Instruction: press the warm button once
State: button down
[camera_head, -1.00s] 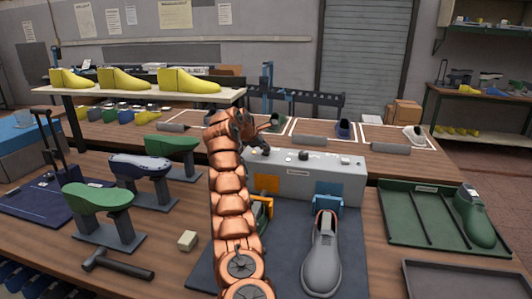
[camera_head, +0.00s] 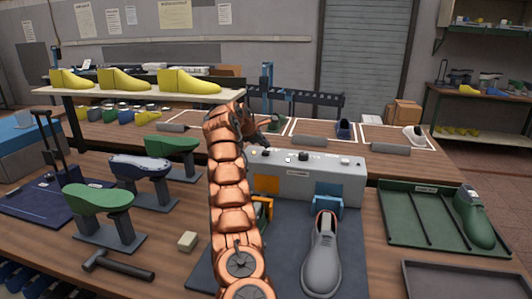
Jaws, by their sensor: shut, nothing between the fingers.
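A grey control box (camera_head: 320,178) stands on the bench in the middle. Its sloping top carries several small buttons and knobs, among them a dark knob (camera_head: 303,156) and a pale button (camera_head: 345,161). Which of them is the warm button cannot be read at this size. My gripper (camera_head: 266,143) is shut and empty at the back left of the box top, partly hidden behind my copper arm. Whether its tips touch the box cannot be told. The left end of the box is hidden by my arm.
An orange panel (camera_head: 267,184) is on the box front. Green and navy lasts on stands are at left. A green tray (camera_head: 400,225) is at right.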

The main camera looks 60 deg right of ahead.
aim_at(265, 152)
jog(key=shift+r, duration=0.1)
notch_tip(265, 152, up, 5)
jog(key=p, duration=0.4)
jog(key=shift+p, duration=0.4)
dwell(0.5)
